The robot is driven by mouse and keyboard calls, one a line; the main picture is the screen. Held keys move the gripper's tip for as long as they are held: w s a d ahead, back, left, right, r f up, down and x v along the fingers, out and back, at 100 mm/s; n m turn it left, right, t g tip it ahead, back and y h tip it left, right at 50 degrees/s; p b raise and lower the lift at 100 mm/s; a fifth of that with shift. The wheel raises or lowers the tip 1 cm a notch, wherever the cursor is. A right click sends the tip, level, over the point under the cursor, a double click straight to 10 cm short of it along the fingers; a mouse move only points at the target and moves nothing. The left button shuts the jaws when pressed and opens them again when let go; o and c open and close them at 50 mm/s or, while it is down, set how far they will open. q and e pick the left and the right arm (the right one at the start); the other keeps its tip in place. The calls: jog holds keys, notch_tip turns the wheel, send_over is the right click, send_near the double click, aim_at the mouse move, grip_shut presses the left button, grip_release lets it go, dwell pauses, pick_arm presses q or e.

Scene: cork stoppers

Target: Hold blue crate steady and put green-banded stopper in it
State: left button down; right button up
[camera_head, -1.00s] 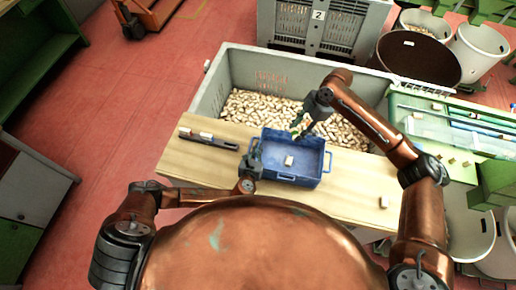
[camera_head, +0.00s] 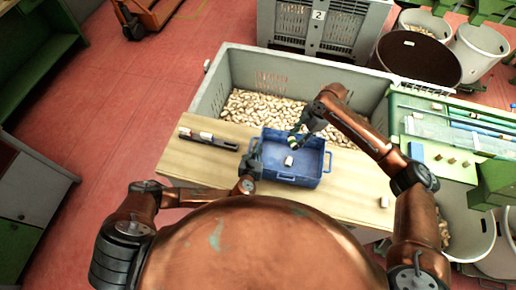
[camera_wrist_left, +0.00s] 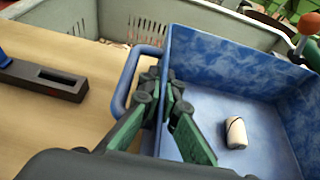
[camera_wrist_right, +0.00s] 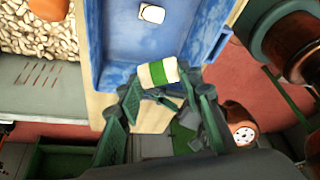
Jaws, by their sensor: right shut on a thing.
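The blue crate (camera_head: 310,179) stands on the wooden table with a pale stopper with a thin dark line (camera_wrist_left: 236,132) lying on its floor. My left gripper (camera_head: 254,160) is at the crate's left side. In the left wrist view its fingers (camera_wrist_left: 163,95) are closed about the left wall, beside the handle. My right gripper (camera_head: 298,137) is above the crate's back part. In the right wrist view its fingers (camera_wrist_right: 167,90) are shut on the green-banded stopper (camera_wrist_right: 158,73), a pale cork with a green band. In the head view the held stopper (camera_head: 293,142) is small and partly hidden.
A dark slotted holder (camera_head: 222,144) lies left of the crate. Another stopper (camera_head: 385,202) stands at the table's right. A grey bin (camera_head: 210,92) full of corks is behind the table. A green bench (camera_head: 450,167) with several corks is at right.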

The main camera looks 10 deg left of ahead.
jog(key=shift+f, duration=1.4)
jog(key=o, duration=0.8)
jog(key=shift+r, duration=0.1)
jog(key=v, duration=1.2)
jog(key=shift+w, duration=0.15)
